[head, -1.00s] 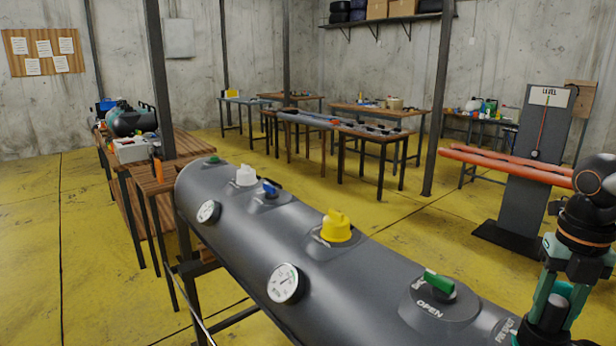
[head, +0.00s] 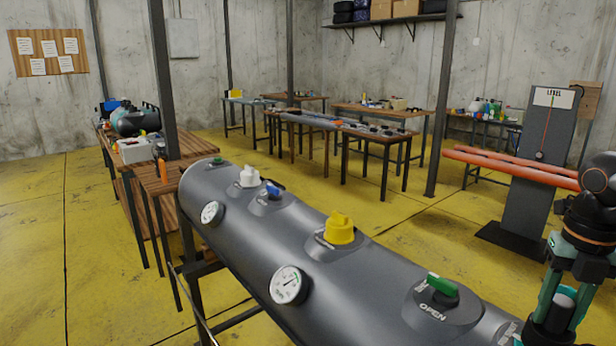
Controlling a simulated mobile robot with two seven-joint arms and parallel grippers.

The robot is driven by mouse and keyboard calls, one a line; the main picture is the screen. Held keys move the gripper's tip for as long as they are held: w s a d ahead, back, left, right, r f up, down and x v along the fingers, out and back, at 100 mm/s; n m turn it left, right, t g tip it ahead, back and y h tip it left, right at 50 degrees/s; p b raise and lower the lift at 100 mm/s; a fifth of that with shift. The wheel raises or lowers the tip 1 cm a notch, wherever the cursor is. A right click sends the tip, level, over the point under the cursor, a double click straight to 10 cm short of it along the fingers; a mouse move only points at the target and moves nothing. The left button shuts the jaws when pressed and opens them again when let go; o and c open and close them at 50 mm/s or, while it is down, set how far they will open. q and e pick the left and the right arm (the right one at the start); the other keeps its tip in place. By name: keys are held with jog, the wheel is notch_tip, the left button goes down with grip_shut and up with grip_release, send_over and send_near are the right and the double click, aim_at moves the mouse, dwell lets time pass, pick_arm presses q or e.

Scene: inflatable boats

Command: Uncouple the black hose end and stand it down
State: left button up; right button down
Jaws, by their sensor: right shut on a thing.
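My right gripper (head: 560,305) hangs at the lower right edge of the head view, pointing down beside the near end of a grey tank (head: 365,285). Its teal fingers are shut on a dark, upright cylinder with a pale top (head: 563,298), which looks like the black hose end. The lower part of this piece is cut off by the picture edge, so I cannot tell whether it is seated or free. The tank carries a green valve knob (head: 440,285) by the word OPEN, and a yellow cap (head: 340,228). My left gripper is out of view.
Two gauges (head: 289,285) (head: 212,213), a white cap (head: 249,177) and a blue valve (head: 271,189) sit on the tank. A level stand (head: 535,190) with orange tubes (head: 510,165) is behind my right arm. Cluttered tables stand farther back. Yellow floor (head: 110,260) is clear at left.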

jog(key=shift+r+p, duration=1.6)
jog(key=shift+r, duration=0.75)
jog(key=shift+f, duration=0.1)
